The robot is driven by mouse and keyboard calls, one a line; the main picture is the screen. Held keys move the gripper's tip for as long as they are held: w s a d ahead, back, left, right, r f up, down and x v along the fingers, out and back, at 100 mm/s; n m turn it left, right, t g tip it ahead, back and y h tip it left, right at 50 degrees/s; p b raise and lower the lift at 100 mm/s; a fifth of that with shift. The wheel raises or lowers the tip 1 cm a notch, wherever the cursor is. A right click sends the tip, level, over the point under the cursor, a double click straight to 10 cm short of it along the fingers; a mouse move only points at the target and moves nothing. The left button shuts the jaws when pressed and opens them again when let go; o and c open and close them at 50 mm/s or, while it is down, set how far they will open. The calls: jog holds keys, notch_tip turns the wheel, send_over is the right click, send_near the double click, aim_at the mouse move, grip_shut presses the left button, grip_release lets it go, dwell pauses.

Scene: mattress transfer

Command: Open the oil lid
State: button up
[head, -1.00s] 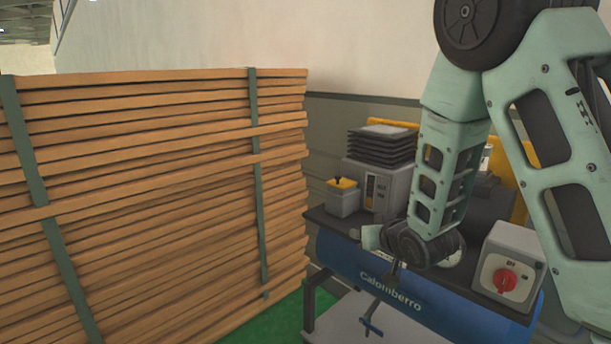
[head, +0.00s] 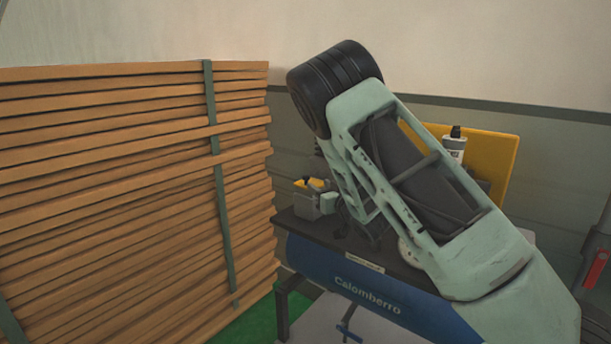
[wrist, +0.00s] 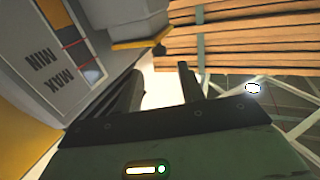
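A small grey box (head: 308,203) with a yellow lid (head: 310,184) stands at the left end of the dark bench top in the head view. The lid looks closed and has a dark knob. In the wrist view the box and its yellow lid (wrist: 140,44) appear upside down at the top, beyond my fingers. My gripper (wrist: 157,80) is open, with its two dark fingers apart and nothing between them. In the head view a pale green part of my gripper shows just right of the box; its fingertips are hidden there. I see no contact with the lid.
A grey unit (wrist: 50,50) marked MIN and MAX is close to my gripper in the wrist view. A stack of wooden slats (head: 110,190) fills the left. A blue tank (head: 365,300) lies under the bench top. A white bottle (head: 454,143) stands behind my arm.

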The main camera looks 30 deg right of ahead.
aim_at(308, 178)
jog(key=w+p, duration=0.1)
jog(key=w, duration=0.8)
jog(key=shift+d, duration=0.2)
jog(key=shift+c, duration=0.3)
grip_shut()
